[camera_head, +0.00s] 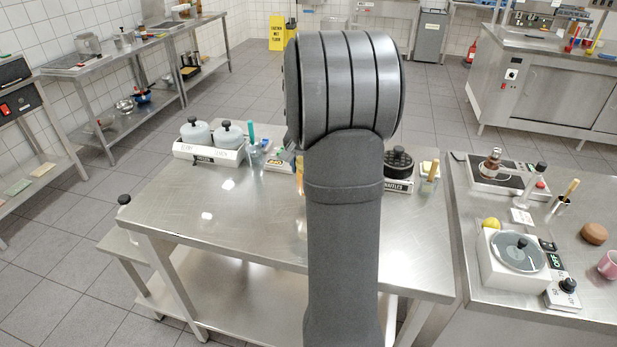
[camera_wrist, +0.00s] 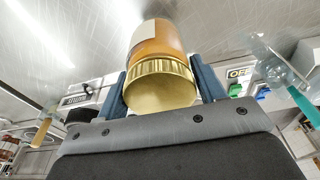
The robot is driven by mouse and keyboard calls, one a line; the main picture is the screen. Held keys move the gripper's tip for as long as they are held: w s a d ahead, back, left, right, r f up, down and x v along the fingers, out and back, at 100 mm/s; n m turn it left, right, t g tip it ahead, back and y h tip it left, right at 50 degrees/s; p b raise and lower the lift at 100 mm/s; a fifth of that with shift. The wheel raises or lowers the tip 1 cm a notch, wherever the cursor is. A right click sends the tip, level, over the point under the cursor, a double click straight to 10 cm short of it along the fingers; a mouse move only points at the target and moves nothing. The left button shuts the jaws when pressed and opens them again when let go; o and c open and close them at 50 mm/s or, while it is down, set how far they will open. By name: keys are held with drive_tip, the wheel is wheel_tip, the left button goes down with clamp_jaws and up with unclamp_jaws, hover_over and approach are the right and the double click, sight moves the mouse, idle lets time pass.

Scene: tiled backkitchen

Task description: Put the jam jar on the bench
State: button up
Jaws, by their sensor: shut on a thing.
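The jam jar (camera_wrist: 160,42) has a gold lid, orange contents and a pale label. In the wrist view it sits between the two blue-grey fingers of my gripper (camera_wrist: 160,68), which is shut on it near the lid. Its far end points at the steel top of the bench (camera_wrist: 70,45); I cannot tell whether it touches. In the head view the bench (camera_head: 225,215) stands in the middle, and my arm hides the gripper and nearly all of the jar. Only an orange sliver shows at the arm's left edge.
A white holder with two lidded grey pots (camera_head: 212,135) stands at the bench's back left. A black-topped appliance (camera_head: 398,165) is at the back right. A second counter (camera_head: 480,240) at right holds a scale-like device (camera_head: 515,255). The bench's front left is clear.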

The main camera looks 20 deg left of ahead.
drive_tip(key=shift+f, duration=1.85)
drive_tip(key=shift+f, duration=0.2)
drive_tip(key=o, duration=1.4)
drive_tip(key=shift+c, duration=0.2)
drive_tip(key=r, duration=0.4)
drive_tip(key=s+r, duration=0.1)
drive_tip(key=r, duration=0.7)
drive_tip(key=shift+s+r, duration=0.1)
drive_tip(key=shift+s, duration=0.3)
drive_tip(key=shift+c, duration=0.3)
